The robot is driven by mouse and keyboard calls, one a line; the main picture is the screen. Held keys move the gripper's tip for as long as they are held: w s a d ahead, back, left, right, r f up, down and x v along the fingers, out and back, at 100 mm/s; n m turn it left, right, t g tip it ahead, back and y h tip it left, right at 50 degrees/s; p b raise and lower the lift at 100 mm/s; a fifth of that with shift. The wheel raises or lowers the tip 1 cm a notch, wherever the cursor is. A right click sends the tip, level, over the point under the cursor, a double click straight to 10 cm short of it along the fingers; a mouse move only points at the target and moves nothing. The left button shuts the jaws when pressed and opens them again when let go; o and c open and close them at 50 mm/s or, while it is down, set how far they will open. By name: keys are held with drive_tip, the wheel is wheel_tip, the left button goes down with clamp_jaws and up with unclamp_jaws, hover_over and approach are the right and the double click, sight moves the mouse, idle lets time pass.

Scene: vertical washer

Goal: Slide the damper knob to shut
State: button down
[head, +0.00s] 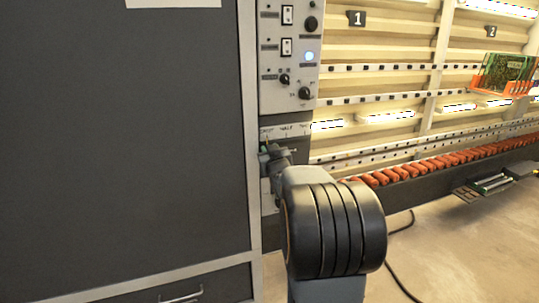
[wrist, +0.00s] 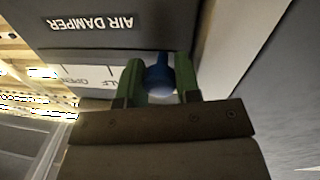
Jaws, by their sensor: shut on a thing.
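The damper knob (wrist: 160,82) is blue and round. In the wrist view it sits between the two green fingers of my gripper (wrist: 159,64), which is shut on it. The wrist view is upside down, with the "AIR DAMPER" lettering (wrist: 97,22) inverted. The white scale (wrist: 88,74) shows HALF and OPEN to the left of the knob; its shut end is hidden by the gripper. In the head view my gripper (head: 268,150) is at the left end of the damper scale (head: 288,132), just below the shut mark. The knob itself is mostly hidden there.
A grey control panel (head: 290,60) with switches, dials and a lit blue button is above the scale. A large dark cabinet door (head: 120,130) fills the left. Orange rollers (head: 430,165) run along the right, and a rack with green boards (head: 505,75) stands at far right.

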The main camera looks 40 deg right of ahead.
drive_tip(key=shift+a, duration=0.1)
drive_tip(key=c, duration=0.8)
unclamp_jaws()
drive_tip(key=shift+a+f, duration=0.1)
